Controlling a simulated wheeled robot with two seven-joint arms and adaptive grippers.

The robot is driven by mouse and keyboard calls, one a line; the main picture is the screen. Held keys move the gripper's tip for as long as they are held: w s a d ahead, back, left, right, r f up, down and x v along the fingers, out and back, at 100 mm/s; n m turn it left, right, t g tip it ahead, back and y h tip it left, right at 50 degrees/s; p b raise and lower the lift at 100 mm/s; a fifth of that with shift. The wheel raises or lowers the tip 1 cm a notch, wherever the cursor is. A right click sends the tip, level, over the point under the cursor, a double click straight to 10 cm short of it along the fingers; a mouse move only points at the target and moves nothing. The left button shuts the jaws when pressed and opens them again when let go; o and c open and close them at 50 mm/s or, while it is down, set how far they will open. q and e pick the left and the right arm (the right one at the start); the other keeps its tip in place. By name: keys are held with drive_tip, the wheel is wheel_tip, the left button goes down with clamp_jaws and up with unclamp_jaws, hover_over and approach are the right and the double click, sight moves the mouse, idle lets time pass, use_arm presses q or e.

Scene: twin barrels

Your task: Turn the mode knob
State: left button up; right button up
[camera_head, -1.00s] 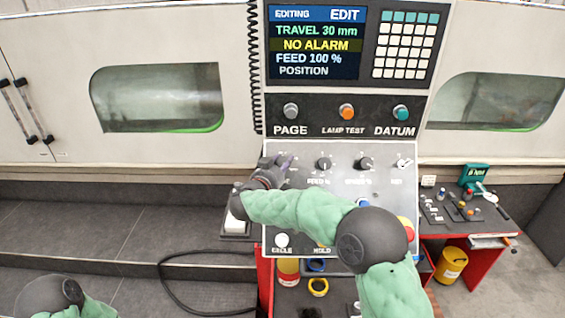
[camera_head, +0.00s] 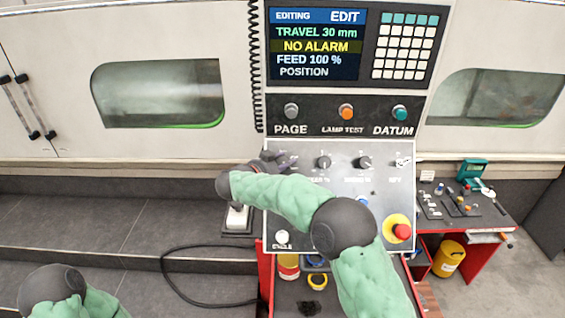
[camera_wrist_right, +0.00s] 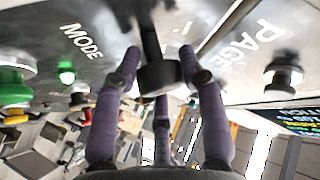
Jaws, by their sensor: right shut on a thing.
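The mode knob (camera_wrist_right: 158,76) is dark and sits between the fingers of my right gripper (camera_wrist_right: 160,62) in the right wrist view, beside the white MODE lettering. My right gripper is shut on it. In the head view the right gripper (camera_head: 272,162) is at the upper left of the light control panel (camera_head: 340,215), and the hand and wrist hide the knob there. The screen (camera_head: 317,44) above reads EDITING and EDIT. Of my left arm only a part shows at the lower left; its gripper is not in view.
Two more dark knobs, the feed knob (camera_head: 323,162) and another knob (camera_head: 364,162), stand right of the gripper. A red emergency button (camera_head: 402,231) is at the panel's lower right. PAGE, lamp test and datum buttons (camera_head: 346,112) sit above. A red cart (camera_head: 465,215) stands right.

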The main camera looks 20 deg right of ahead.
drive_tip(key=shift+r, duration=0.25)
drive_tip(key=o, duration=1.1)
drive_tip(key=shift+w, duration=0.1)
drive_tip(key=shift+f, duration=0.15)
drive_tip(key=v, duration=1.2)
